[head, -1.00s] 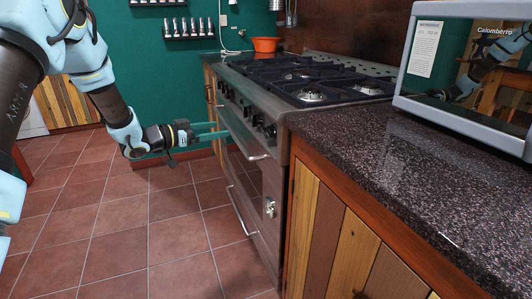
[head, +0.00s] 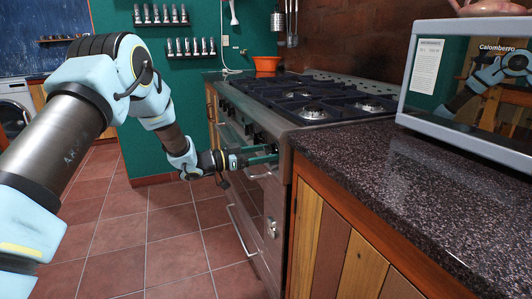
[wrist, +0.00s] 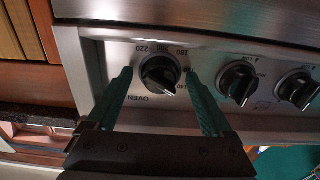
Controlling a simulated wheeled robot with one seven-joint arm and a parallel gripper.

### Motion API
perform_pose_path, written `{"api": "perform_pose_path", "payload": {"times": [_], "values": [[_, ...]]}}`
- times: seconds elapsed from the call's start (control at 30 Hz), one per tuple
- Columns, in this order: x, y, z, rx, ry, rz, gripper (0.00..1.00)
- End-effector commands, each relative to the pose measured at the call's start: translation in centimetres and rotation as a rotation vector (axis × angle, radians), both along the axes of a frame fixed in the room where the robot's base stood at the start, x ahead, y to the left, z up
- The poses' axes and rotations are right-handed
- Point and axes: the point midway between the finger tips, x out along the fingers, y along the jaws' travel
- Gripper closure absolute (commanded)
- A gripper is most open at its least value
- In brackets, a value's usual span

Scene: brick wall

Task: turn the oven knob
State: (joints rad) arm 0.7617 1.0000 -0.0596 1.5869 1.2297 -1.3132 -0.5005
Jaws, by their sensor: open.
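The oven knob (wrist: 160,75) is black and round, with temperature numbers and the word OVEN printed around it on the steel front panel. In the wrist view my gripper (wrist: 158,85) is open, with one green finger on each side of this knob. I cannot tell whether either finger touches it. In the head view my gripper (head: 262,155) reaches the front of the stove (head: 275,180) near its right end, and the oven knob is hidden there behind the gripper.
Two more black knobs, one close by (wrist: 238,82) and one farther right (wrist: 298,90), sit right of the fingers in the wrist view. The dark granite counter (head: 400,170) with a microwave (head: 470,125) stands right of the stove. The tiled floor (head: 170,235) in front is clear.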

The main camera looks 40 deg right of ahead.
Motion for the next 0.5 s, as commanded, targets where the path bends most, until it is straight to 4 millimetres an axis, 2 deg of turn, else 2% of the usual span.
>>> {"api": "perform_pose_path", "payload": {"times": [0.33, 0.5], "values": [[-0.08, -0.32, 0.01, 0.000, 0.000, 0.001, 0.16], [-0.08, -0.31, 0.02, 0.000, 0.000, 0.001, 0.35]]}}
